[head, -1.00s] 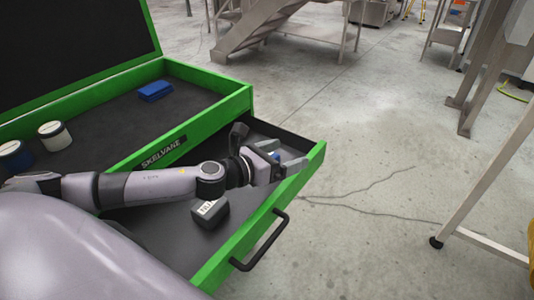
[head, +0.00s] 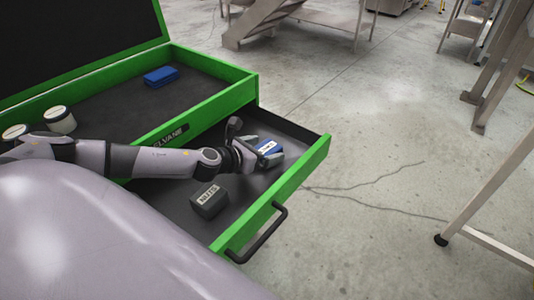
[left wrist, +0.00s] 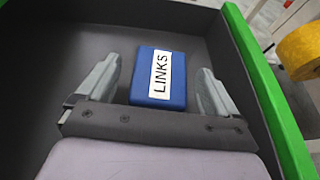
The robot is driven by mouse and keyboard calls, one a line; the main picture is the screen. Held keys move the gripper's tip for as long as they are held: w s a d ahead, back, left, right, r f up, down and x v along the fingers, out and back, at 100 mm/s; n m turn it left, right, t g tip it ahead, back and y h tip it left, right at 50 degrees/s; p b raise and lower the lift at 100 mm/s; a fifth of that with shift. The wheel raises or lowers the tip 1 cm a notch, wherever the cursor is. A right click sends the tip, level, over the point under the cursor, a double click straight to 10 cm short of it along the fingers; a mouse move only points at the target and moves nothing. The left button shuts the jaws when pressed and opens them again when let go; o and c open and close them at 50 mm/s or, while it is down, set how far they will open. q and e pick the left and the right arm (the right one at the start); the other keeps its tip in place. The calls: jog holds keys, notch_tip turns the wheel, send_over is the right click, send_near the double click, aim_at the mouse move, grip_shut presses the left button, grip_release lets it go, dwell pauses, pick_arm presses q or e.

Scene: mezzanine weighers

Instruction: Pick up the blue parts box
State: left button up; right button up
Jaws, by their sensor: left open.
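The blue parts box (head: 268,147), with a white label reading LINKS, lies in the open drawer near its far right end. In the left wrist view the box (left wrist: 150,90) sits between the two grey fingers, with a visible gap on each side. My left gripper (head: 263,152) is open and empty, its fingers on either side of the box. Part of the box is hidden behind the gripper in the head view. My right gripper is in neither view.
A dark box labelled NUTS (head: 209,201) lies in the drawer, nearer me. The drawer's green front (head: 290,180) has a black handle (head: 262,236). Another blue box (head: 161,76) and white-lidded jars (head: 60,120) stand on the chest top.

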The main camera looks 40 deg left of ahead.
pick_arm(q)
jog(key=shift+x, duration=1.35)
jog(key=c, duration=1.1)
jog(key=shift+c, duration=0.2)
